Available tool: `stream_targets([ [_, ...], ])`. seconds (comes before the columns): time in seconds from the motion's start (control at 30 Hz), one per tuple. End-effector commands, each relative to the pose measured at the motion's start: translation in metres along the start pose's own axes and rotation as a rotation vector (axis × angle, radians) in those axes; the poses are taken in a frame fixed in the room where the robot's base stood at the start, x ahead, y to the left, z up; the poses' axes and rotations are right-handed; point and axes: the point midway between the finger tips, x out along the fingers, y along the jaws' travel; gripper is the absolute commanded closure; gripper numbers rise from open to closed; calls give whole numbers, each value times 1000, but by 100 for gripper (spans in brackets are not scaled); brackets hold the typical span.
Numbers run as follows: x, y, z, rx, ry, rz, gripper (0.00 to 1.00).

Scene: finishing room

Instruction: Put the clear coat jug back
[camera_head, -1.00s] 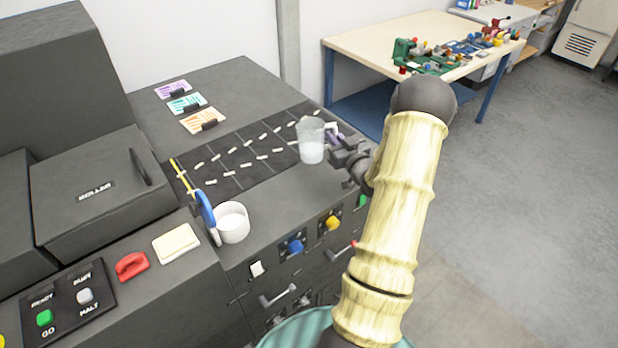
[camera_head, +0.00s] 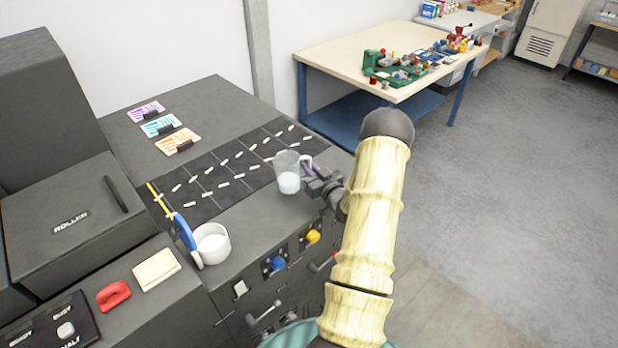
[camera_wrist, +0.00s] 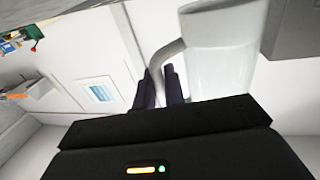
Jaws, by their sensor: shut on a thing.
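Three coloured cards (camera_head: 160,125) lie behind. Knobs (camera_head: 277,264) and levers line the machine's front. A wooden table (camera_head: 350,55) with parts stands behind; open floor is at right.

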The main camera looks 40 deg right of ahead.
Motion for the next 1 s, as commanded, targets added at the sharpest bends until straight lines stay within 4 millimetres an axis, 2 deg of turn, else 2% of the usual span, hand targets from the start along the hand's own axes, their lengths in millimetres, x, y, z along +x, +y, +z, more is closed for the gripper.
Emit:
stream_targets([
  [0.17,0,0,2,1,1,0,100],
  [0.5,0,0,37,1,0,-1,100],
  [0.97,0,0,45,0,1,-1,100],
  [1.0,0,0,44,0,0,-1,81],
])
